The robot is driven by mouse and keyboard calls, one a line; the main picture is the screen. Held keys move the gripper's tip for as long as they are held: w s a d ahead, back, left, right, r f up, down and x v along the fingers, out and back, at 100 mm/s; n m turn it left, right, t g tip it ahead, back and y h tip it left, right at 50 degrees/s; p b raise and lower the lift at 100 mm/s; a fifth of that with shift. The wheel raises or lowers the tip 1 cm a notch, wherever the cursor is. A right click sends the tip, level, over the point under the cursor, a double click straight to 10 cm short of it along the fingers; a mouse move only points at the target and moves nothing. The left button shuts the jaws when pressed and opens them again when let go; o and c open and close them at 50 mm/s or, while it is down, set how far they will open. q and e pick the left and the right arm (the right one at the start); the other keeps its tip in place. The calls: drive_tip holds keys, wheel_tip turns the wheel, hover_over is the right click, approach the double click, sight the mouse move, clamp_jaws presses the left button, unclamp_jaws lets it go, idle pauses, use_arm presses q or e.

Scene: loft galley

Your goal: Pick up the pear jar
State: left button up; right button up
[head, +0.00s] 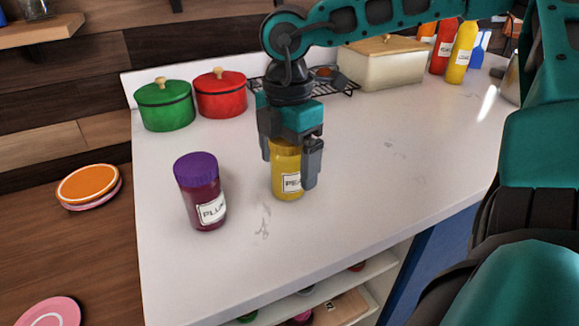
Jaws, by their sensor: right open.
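The pear jar (288,184) is yellow with a white label reading "PEA", the rest of the word cut off by a finger. It stands upright on the white counter (350,180). My right gripper (290,165) points down from above, its open fingers on either side of the jar's upper part. The jar's lid is mostly hidden behind the gripper. I cannot tell whether the fingers touch the jar. My left gripper is not in view.
A plum jar (203,195) with a purple lid stands left of the pear jar. Green (165,106) and red (220,94) pots, a bread box (383,66) and bottles (460,52) line the back. The counter's front right is clear.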

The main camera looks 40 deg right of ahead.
drive_tip(key=shift+c, duration=0.3)
drive_tip(key=c, duration=1.2)
drive_tip(key=shift+c, duration=0.5)
drive_tip(key=shift+r, duration=0.2)
